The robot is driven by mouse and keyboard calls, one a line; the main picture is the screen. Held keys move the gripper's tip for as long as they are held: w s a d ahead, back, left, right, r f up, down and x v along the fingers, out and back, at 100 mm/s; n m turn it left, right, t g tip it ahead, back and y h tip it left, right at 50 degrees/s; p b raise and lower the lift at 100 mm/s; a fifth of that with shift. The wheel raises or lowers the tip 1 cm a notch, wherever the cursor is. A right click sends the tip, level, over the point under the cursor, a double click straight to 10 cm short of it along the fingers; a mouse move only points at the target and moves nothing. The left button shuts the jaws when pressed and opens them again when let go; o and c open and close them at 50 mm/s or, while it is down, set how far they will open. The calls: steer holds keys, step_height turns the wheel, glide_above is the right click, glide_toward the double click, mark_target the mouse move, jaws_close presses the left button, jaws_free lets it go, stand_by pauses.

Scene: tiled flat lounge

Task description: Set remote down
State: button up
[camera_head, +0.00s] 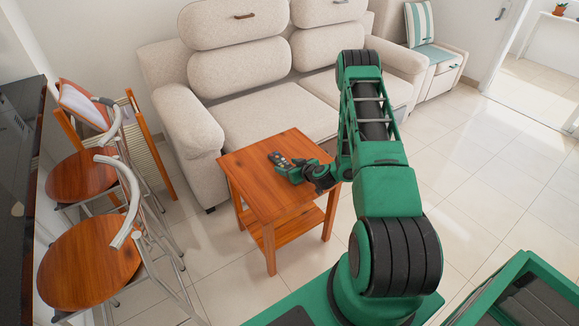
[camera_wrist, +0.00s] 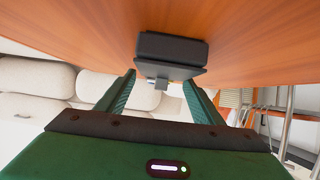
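The dark remote (camera_head: 277,159), with small light buttons, is at the top of the small wooden table (camera_head: 247,168). In the wrist view the remote (camera_wrist: 172,48) shows nearly end-on against the orange-brown tabletop (camera_wrist: 60,30). It looks flat on the wood, though exact contact is hard to tell. My gripper (camera_head: 292,170) is low over the tabletop, right beside the remote. In the wrist view my gripper (camera_wrist: 159,80) has its two green fingers spread apart. The remote lies just beyond the fingertips, with no clear grip on it.
A beige sofa (camera_head: 255,80) stands behind the table. Two bar stools with wooden seats (camera_head: 88,262) and a folded wooden chair (camera_head: 150,140) are at the left. The tiled floor (camera_head: 490,180) at the right is clear.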

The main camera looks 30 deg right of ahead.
steer(key=v, duration=1.1)
steer(key=shift+s+r, duration=0.25)
steer(key=shift+s, duration=0.1)
steer(key=s+a+r+n+g+y, duration=0.4)
steer(key=a+r+g, duration=0.2)
steer(key=a+r, duration=0.6)
steer(key=s+d+r+m+g+h, duration=0.1)
steer(key=s+r+m+g, duration=0.1)
steer(key=s+r, duration=0.5)
steer(key=s+d+r+m+g+h, duration=0.1)
steer(key=s+r+m, duration=0.4)
steer(key=s, duration=0.8)
steer(key=s+d+r+m+g+h, duration=0.2)
steer(key=s+r+m+g, duration=0.1)
steer(key=s+r, duration=0.6)
steer(key=shift+s+d+m, duration=0.4)
steer(key=shift+s+m, duration=0.05)
steer(key=shift+m, duration=0.05)
steer(key=shift+r, duration=0.1)
